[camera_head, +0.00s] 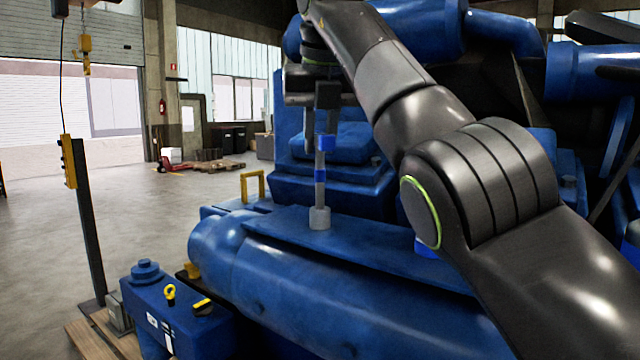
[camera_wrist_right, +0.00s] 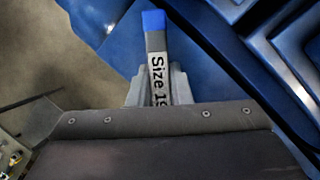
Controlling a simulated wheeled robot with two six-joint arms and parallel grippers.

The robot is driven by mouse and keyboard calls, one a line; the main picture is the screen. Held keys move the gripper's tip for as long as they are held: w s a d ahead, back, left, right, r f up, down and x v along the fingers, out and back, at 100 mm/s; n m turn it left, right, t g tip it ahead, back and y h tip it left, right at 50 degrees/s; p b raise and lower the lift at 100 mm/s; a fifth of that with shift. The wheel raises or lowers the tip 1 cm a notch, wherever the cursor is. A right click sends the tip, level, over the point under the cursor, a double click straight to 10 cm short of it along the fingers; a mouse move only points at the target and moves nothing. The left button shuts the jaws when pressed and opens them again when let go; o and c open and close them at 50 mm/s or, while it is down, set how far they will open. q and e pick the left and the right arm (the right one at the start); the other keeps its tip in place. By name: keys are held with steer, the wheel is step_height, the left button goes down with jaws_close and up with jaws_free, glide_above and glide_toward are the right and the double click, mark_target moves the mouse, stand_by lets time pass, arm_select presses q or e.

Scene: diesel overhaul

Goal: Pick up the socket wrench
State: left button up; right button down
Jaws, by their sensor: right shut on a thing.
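The socket wrench (camera_head: 319,170) hangs upright below my right gripper (camera_head: 326,100) in the head view. It has a grey shaft with blue bands and a wider grey socket at its lower end. The socket is at the top of the blue engine casing; I cannot tell whether it touches. In the right wrist view the wrench (camera_wrist_right: 155,45) shows a blue end and a grey face marked "Size 1", the rest cut off. The grey fingers of my right gripper (camera_wrist_right: 157,88) are on both sides of it, shut on it. My left gripper is not in view.
The large blue engine casing (camera_head: 300,290) fills the middle, with more blue engine parts (camera_head: 590,75) behind my right arm. A small blue unit (camera_head: 170,310) with yellow fittings stands at the lower left. A hoist post (camera_head: 88,220) stands further left. The floor (camera_head: 150,220) beyond is mostly clear.

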step_height(320, 180, up, 10)
steer(key=p, duration=0.9)
steer(key=c, duration=1.9)
jaws_free()
jaws_close()
steer(key=shift+f, duration=0.1)
